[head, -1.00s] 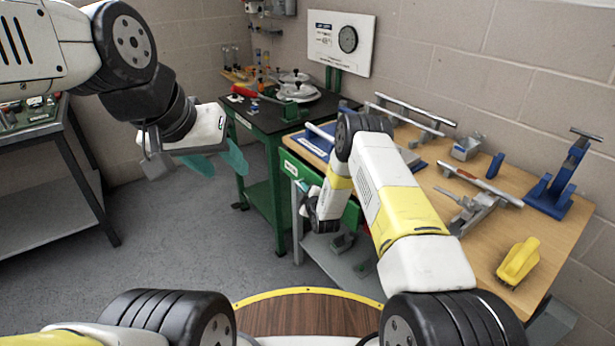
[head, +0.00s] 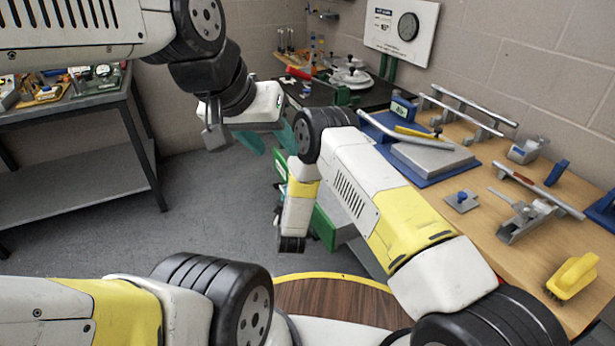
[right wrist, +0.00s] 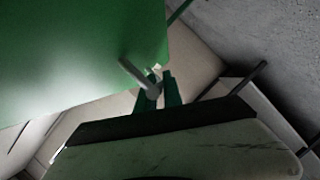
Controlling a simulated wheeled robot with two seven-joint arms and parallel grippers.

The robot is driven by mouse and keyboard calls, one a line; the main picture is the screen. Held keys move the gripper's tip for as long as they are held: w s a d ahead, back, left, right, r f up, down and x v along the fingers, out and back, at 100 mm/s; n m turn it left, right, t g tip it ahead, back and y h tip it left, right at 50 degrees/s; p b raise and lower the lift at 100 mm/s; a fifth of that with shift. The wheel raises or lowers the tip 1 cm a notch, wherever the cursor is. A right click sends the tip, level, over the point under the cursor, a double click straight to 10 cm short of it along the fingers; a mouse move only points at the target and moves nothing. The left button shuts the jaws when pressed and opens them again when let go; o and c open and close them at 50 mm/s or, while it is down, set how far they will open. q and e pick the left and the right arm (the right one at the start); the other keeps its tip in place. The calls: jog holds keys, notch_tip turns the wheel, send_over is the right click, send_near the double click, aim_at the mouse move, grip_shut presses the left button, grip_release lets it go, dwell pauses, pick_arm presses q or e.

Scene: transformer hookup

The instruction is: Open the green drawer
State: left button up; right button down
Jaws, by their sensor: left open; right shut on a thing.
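The green drawer (head: 323,226) stands out from the workbench at the head view's centre, with a grey side showing behind its green front. My right arm covers part of it. In the right wrist view its green front (right wrist: 75,50) fills the upper left, with a grey bar handle (right wrist: 138,76). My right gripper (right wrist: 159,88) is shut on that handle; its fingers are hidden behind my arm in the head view. My left gripper (head: 268,143) is open and empty, in the air left of the bench.
The wooden workbench (head: 480,215) carries a blue-based fixture (head: 425,160), metal clamps and a yellow brush (head: 572,276). A dark table (head: 315,92) with pots stands behind. A grey shelf table (head: 75,155) is at the left. Grey floor (head: 215,215) lies open between.

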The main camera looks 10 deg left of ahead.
jog(key=shift+s+a, duration=0.25)
jog(key=shift+a, duration=0.05)
jog(key=c, duration=1.5)
grip_release()
